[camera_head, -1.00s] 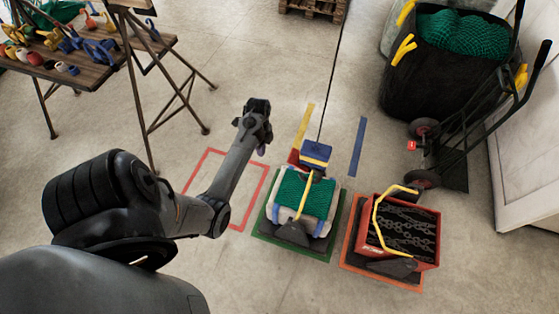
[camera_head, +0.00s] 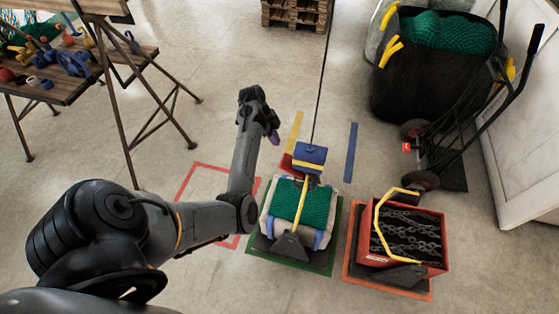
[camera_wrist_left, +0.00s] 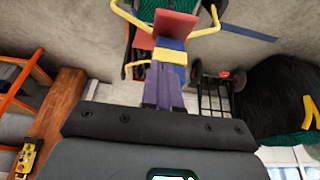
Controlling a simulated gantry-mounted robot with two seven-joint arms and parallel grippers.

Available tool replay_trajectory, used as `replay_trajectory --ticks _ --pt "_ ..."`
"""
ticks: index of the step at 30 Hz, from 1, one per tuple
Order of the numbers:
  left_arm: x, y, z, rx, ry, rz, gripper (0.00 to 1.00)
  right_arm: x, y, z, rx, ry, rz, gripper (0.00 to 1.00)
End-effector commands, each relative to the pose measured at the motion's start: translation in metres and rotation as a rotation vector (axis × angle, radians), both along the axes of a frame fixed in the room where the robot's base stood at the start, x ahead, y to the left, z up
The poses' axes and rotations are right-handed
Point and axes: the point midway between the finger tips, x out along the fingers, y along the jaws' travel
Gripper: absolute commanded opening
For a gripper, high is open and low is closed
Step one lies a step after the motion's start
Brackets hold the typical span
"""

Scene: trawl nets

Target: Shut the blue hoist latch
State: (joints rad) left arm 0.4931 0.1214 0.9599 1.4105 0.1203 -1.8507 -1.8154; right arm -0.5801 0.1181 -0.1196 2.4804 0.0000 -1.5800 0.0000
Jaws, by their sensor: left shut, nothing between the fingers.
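The blue hoist block (camera_head: 311,154) with a yellow band hangs on a dark cable, above a bin of green net (camera_head: 303,203) with a yellow handle. A red flap (camera_head: 287,162) sticks out at its left side; it also shows in the left wrist view (camera_wrist_left: 176,24), standing out from the block. My left gripper (camera_head: 274,137) is left of the block, apart from it in the head view. Its purple fingers (camera_wrist_left: 163,85) are shut and empty, pointing toward the blue and yellow block (camera_wrist_left: 171,57) in the left wrist view. My right gripper is out of view.
A red crate of chains (camera_head: 402,240) stands right of the net bin. A hand truck (camera_head: 425,160) and a black bag of green net (camera_head: 430,80) are at the right. A cluttered wooden table (camera_head: 55,92) is at the left.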

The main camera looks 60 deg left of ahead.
Motion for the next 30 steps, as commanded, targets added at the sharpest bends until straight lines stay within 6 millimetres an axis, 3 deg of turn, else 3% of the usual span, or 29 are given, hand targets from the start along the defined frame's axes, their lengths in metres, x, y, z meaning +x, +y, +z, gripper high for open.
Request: replay_trajectory --ticks 5,11,24,30 --pt "0.001 -0.001 -0.003 0.000 0.001 0.000 0.00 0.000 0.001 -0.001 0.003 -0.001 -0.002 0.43" --pt "0.005 -0.006 -0.023 -0.002 0.002 -0.001 0.00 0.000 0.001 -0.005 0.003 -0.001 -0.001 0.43" --pt "0.025 -0.026 -0.096 -0.003 0.002 0.000 0.00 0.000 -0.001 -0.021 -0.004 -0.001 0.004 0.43" --pt "0.018 -0.018 -0.119 -0.001 0.001 0.002 0.00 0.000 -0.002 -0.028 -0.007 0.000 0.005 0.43"
